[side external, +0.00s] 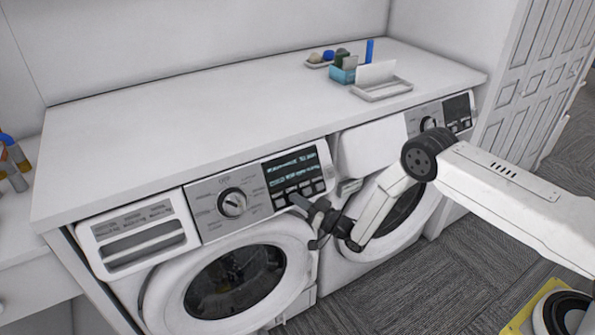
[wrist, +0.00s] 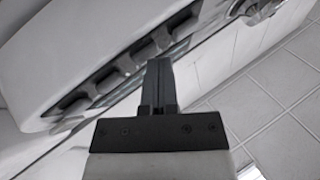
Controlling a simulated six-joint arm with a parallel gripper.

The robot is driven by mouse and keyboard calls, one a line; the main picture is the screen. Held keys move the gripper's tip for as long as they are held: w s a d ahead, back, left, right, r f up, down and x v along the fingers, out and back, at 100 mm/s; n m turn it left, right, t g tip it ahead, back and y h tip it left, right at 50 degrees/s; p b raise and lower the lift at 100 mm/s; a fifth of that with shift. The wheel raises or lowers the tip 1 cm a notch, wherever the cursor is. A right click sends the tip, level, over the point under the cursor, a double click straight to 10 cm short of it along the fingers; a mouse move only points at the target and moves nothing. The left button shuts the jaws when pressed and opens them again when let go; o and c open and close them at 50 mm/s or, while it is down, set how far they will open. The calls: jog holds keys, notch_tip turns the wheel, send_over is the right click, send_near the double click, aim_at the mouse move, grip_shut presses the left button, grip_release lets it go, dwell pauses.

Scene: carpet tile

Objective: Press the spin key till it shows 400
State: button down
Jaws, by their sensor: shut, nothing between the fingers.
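The left washing machine's control panel (side external: 204,205) has a round dial, a dark display (side external: 291,170) with pale text too small to read, and a row of keys (side external: 318,187) under the display. I cannot tell which key is the spin key. My gripper (side external: 294,198) is shut and empty, its tip at the key row. In the wrist view my gripper (wrist: 158,64) shows its closed fingers pointing at the row of dark keys (wrist: 107,80), just by one key (wrist: 142,50). Whether the tip touches a key cannot be told.
The dial (side external: 232,203) sits left of the display. A second machine (side external: 375,150) stands to the right. A white countertop (side external: 200,110) covers both, with a tray (side external: 382,90) and a blue box (side external: 342,75) at the back right. Carpet floor (side external: 400,290) lies in front.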

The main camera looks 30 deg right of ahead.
jog(key=shift+s, duration=0.1)
jog(key=shift+s+r, duration=0.4)
jog(key=shift+s, duration=0.2)
dwell(0.3)
jog(key=shift+s+r, duration=0.35)
jog(key=shift+s, duration=0.4)
jog(key=shift+s+r, duration=0.4)
jog(key=shift+s, duration=0.3)
jog(key=shift+s+r, duration=0.35)
jog(key=shift+s, duration=0.4)
